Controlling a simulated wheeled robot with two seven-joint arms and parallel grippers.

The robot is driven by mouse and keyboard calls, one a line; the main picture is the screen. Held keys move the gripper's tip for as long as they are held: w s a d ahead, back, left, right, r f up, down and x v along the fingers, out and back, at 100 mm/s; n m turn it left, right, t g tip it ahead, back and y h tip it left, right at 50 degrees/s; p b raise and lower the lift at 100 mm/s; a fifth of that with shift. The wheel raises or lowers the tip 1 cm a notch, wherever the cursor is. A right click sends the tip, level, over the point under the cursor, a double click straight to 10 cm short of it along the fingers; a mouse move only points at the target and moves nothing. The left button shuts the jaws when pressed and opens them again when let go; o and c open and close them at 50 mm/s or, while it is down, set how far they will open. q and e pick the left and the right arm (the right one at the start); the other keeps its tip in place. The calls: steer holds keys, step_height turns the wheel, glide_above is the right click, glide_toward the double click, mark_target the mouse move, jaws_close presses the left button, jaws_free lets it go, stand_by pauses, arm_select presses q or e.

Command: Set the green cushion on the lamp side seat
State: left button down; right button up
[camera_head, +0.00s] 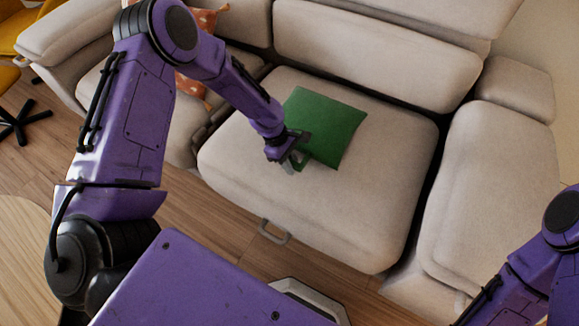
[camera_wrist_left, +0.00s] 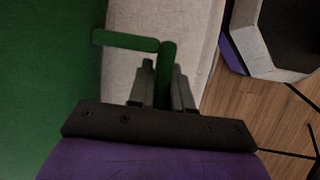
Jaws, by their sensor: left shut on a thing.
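The green cushion (camera_head: 326,124) lies on the right seat (camera_head: 395,190) of the beige sofa, or just above it; I cannot tell whether it fully rests there. In the left wrist view the cushion (camera_wrist_left: 45,80) fills the left side, and its green strap (camera_wrist_left: 125,41) runs between the fingers. My left gripper (camera_head: 290,161) is at the cushion's near left edge, shut on that strap; its fingers (camera_wrist_left: 164,75) also show in the wrist view. No lamp is in view. My right arm shows at the lower right, but its gripper is out of view.
An orange patterned cushion (camera_head: 194,86) is on the left seat, partly hidden by my left arm. The sofa's backrest (camera_head: 370,55) and right armrest (camera_head: 490,190) bound the right seat. A yellow chair (camera_head: 12,30) stands at the far left. Wooden floor (camera_head: 215,222) lies in front.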

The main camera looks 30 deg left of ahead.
arm_select(q)
steer(key=shift+f, duration=0.6)
steer(key=shift+r, duration=0.1)
steer(key=c, duration=1)
jaws_free()
steer(key=shift+f, duration=0.2)
steer(key=shift+c, duration=0.2)
steer(key=shift+r, duration=0.1)
steer(key=shift+r, duration=0.3)
steer(key=p+v, duration=0.3)
steer(key=v, duration=0.8)
steer(key=shift+a+r, duration=0.25)
steer(key=shift+r, duration=0.05)
